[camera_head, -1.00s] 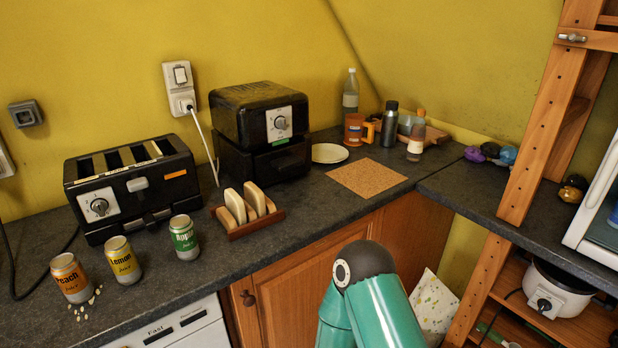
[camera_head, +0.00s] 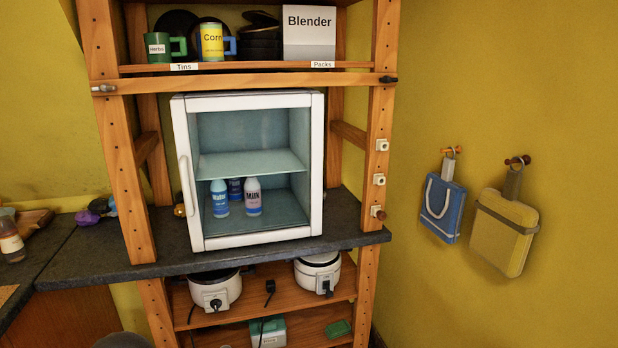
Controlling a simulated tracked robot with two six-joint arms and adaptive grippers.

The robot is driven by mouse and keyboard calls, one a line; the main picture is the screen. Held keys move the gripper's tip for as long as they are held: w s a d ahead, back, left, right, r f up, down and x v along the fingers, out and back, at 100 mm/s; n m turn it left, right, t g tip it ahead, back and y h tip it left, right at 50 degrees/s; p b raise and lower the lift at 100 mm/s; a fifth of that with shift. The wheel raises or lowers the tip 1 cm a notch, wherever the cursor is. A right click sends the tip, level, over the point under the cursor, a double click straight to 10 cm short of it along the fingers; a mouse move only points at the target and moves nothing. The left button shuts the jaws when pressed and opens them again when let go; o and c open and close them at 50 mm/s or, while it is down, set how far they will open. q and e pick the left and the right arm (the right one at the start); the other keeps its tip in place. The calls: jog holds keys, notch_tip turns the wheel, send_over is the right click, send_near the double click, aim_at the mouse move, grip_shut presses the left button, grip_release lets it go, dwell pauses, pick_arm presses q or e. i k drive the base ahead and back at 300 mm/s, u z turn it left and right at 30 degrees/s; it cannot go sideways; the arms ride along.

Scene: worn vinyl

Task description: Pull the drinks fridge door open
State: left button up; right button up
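The drinks fridge (camera_head: 255,243) is a white box with a clear front, standing on the dark counter inside a wooden rack. Its door looks shut. A white vertical bar handle (camera_head: 187,190) is on the left side of the front. Through the front I see a shelf and three bottles on the fridge floor: a water bottle (camera_head: 219,199), a milk bottle (camera_head: 253,197) and a darker blue one partly hidden behind them. Neither of my grippers is in view.
Wooden posts (camera_head: 128,190) flank the fridge, the left one close to the handle. A shelf above holds mugs and a Blender box (camera_head: 309,33). Cookers (camera_head: 215,290) stand below. Bags (camera_head: 506,232) hang on the right wall. Dark counter (camera_head: 110,262) lies in front.

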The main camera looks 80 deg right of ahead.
aim_at(180, 107)
jog(key=u, duration=0.4)
jog(key=i, duration=0.15)
jog(key=z, duration=2.05)
jog(key=k, duration=1.05)
jog(key=z, duration=0.55)
jog(key=i, duration=1)
jog(key=z, duration=0.35)
